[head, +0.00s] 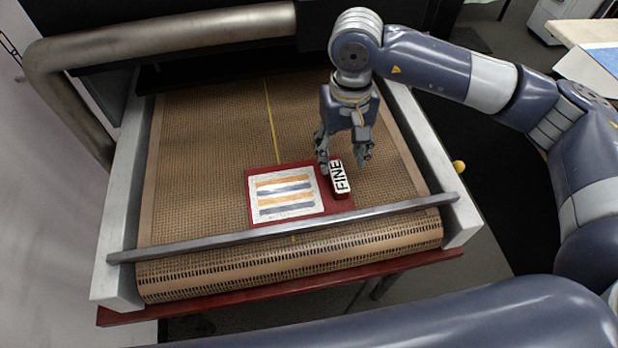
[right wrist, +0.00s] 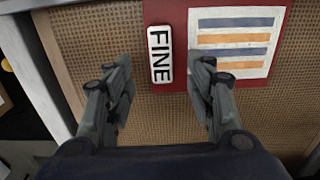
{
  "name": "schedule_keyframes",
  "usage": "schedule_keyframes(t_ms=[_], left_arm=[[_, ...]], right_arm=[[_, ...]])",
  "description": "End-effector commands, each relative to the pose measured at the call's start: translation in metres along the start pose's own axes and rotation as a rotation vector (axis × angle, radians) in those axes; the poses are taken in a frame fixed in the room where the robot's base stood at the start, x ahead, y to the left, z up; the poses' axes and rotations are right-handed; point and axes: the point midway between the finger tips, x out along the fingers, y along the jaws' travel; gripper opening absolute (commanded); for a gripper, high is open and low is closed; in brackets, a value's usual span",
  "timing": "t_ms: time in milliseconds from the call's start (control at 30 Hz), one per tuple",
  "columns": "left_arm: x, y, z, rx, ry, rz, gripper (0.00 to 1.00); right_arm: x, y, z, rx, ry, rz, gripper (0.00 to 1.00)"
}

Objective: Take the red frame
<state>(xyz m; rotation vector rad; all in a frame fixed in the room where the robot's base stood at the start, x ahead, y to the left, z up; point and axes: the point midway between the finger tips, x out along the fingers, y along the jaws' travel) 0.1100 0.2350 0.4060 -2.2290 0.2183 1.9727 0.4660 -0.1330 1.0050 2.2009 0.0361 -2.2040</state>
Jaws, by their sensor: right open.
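The red frame (head: 342,206) lies flat on the brown mesh belt, close behind the grey crossbar. It carries a white sheet with orange and blue-grey stripes (head: 286,194) and, to the right of that, a white-topped block marked FINE (head: 339,180). My right gripper (head: 343,163) points down over the block, open and empty. In the right wrist view the FINE block (right wrist: 160,55) shows between the spread fingers (right wrist: 165,64), and the red frame (right wrist: 166,12) shows around it. I cannot tell how high the fingertips are above the belt. My left gripper is out of view.
The mesh belt (head: 205,140) runs between pale side rails. The grey crossbar (head: 290,229) spans its front. A thick metal pipe (head: 160,36) arches over the back left. The belt left of the frame is clear. A yellow knob (head: 459,167) sits on the right.

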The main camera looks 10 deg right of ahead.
Motion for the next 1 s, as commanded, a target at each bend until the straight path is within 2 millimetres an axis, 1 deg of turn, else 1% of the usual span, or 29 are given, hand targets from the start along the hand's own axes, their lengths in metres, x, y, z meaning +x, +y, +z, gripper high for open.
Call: schedule_keyframes(t_ms=[33, 100, 200, 267, 367, 467, 500, 600, 667, 767, 933, 967, 1000], left_arm=[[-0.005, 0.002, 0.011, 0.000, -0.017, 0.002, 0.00], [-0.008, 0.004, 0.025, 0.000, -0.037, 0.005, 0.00], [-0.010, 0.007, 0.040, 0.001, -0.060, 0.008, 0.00], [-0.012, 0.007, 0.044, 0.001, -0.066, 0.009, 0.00], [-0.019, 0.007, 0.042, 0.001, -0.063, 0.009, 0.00], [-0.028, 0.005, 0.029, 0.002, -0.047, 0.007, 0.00], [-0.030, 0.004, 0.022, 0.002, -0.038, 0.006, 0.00], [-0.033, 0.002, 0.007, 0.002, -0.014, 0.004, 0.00], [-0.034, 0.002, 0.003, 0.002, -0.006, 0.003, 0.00], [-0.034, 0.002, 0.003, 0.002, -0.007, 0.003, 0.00], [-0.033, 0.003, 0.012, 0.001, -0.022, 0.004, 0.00], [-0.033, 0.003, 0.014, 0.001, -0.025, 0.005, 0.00], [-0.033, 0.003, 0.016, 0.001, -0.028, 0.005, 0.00]], right_arm=[[0.007, 0.000, 0.001, 0.001, -0.004, 0.000, 0.50], [0.016, 0.000, 0.000, 0.002, -0.002, -0.001, 0.50], [0.024, 0.000, 0.000, 0.002, -0.001, -0.001, 0.50], [0.028, 0.000, 0.000, 0.002, 0.000, -0.001, 0.50], [0.035, -0.001, 0.001, 0.002, -0.003, -0.001, 0.50], [0.049, -0.001, 0.000, 0.001, -0.004, 0.000, 0.50], [0.054, -0.001, 0.001, 0.001, -0.005, -0.002, 0.50], [0.069, -0.001, 0.000, 0.003, -0.003, -0.002, 0.50], [0.074, -0.001, -0.001, 0.001, -0.001, -0.001, 0.50], [0.079, -0.001, -0.001, 0.000, 0.000, -0.002, 0.50], [0.079, -0.001, -0.001, 0.000, 0.001, -0.002, 0.50], [0.079, -0.001, -0.001, 0.001, 0.001, -0.002, 0.45], [0.079, -0.001, -0.001, 0.001, 0.001, -0.002, 0.36]])
